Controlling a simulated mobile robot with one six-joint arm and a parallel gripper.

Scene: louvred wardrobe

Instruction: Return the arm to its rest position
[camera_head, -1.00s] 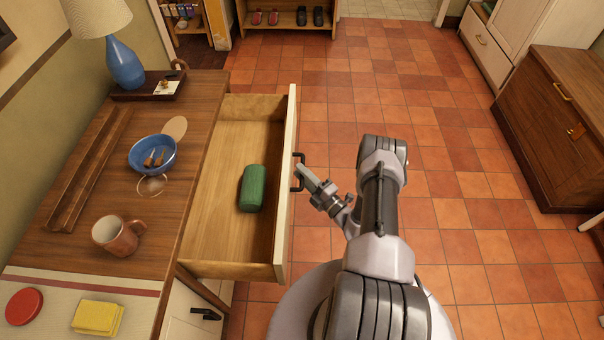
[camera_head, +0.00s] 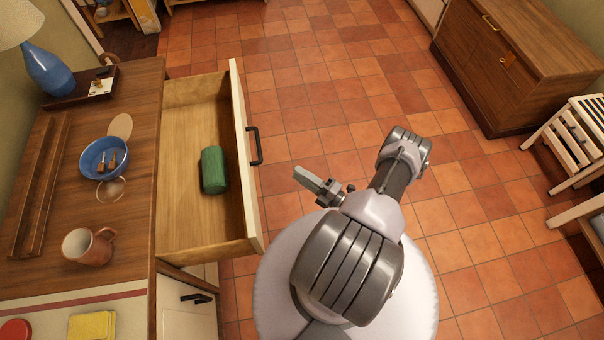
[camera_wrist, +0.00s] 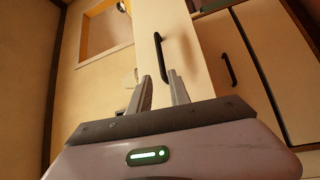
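My gripper (camera_head: 308,178) is over the tiled floor in the head view, to the right of the open drawer (camera_head: 243,160) and apart from its black handle (camera_head: 255,146). My arm is folded back above my base. In the wrist view my gripper (camera_wrist: 162,88) shows two grey fingers with a gap between them and nothing held. The drawer's front (camera_wrist: 152,25) and its handle (camera_wrist: 164,55) show beyond the fingers. A green cylinder (camera_head: 213,170) lies inside the drawer.
The wooden counter holds a blue bowl (camera_head: 104,158), a mug (camera_head: 88,246), a lamp (camera_head: 50,68) and a yellow cloth (camera_head: 92,325). A brown cabinet (camera_head: 515,60) and a slatted white stool (camera_head: 570,140) stand on the right. The tiled floor between is clear.

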